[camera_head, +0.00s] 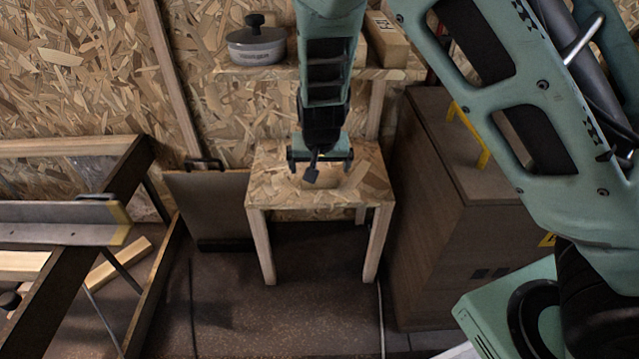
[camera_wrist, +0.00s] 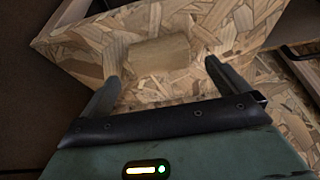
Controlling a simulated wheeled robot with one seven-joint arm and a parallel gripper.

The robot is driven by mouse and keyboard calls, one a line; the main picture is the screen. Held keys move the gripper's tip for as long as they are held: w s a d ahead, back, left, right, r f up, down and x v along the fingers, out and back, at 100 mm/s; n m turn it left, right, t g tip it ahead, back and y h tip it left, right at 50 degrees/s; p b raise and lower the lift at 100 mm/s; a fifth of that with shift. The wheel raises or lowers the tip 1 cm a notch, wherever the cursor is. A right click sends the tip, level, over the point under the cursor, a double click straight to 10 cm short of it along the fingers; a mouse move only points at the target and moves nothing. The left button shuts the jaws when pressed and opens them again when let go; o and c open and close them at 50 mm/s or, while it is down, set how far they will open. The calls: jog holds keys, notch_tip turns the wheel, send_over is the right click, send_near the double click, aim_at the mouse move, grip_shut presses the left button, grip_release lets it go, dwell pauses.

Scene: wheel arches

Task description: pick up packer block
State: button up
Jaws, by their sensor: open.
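The packer block (camera_wrist: 160,60) is a small pale wooden block lying on top of a low chipboard table (camera_wrist: 235,30). In the head view the block (camera_head: 322,184) shows only in part below my gripper, which covers some of it. The table (camera_head: 275,190) stands against the back wall in the head view. My gripper (camera_head: 320,164) is above the table top, open and empty. In the wrist view the fingers of my gripper (camera_wrist: 165,76) are spread wide, with the block lying ahead of and between their tips. I cannot tell the exact height of the fingers above the table.
A shelf (camera_head: 230,70) with a grey lidded pot (camera_head: 257,45) and a wooden box (camera_head: 387,38) is behind the table. A brown cabinet (camera_head: 450,200) stands close on the right. A leaning board (camera_head: 208,205) and a dark-framed bench (camera_head: 75,235) are on the left.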

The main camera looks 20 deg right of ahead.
aim_at(320, 179)
jog(key=b+x, duration=0.2)
jog(key=x, duration=0.2)
jog(key=shift+f, duration=0.25)
jog(key=shift+r, duration=0.1)
jog(key=shift+c, duration=0.3)
jog(key=c, duration=1)
jog(key=shift+o, duration=0.2)
